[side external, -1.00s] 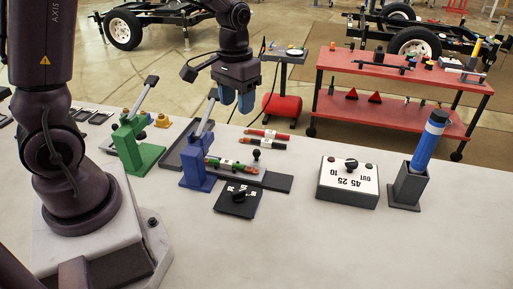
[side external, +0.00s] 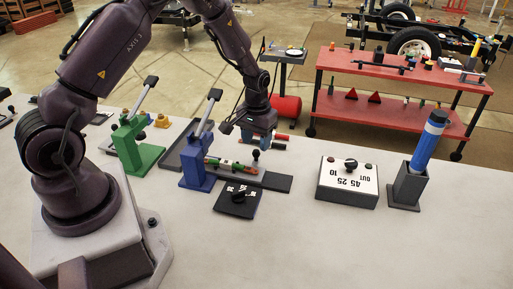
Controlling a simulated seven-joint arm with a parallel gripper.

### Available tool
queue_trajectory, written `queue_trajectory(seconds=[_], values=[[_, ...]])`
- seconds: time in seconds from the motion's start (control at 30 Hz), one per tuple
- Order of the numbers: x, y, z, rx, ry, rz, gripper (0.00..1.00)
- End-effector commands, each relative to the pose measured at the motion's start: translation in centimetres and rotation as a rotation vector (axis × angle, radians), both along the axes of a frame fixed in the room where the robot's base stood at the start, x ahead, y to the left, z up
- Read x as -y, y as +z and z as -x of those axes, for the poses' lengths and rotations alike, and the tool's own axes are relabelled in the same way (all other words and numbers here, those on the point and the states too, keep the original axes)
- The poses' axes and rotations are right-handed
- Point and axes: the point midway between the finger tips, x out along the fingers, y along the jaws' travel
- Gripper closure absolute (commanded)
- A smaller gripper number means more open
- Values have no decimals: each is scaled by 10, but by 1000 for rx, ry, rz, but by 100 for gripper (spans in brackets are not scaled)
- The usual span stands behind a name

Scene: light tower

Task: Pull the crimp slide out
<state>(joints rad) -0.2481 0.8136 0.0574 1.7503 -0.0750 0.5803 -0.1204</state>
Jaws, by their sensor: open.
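A blue press (side external: 196,176) with a grey lever stands mid-table. A low grey slide with a round black knob (side external: 256,155) runs out from its right side onto a dark base plate (side external: 278,183); I take this to be the crimp slide. A green and red part (side external: 227,165) lies along it beside the press. I cannot tell whether the fingers touch the knob. The arm hides part of the table behind.
A green press (side external: 134,157) stands to the left of the blue one. A black dial plate (side external: 238,199) lies in front. A white dial box (side external: 347,183) and a blue cylinder in a dark holder (side external: 407,187) stand to the right. Red pieces (side external: 280,137) lie behind the gripper.

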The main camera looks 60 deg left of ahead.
Motion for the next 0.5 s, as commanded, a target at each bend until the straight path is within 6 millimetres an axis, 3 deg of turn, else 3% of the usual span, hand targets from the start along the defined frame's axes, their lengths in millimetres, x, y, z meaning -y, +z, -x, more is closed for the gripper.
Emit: queue_trajectory(seconds=[0.2,0.5], values=[[0,-26,0,0,0,1,52],[0,-31,0,1,0,0,52]])
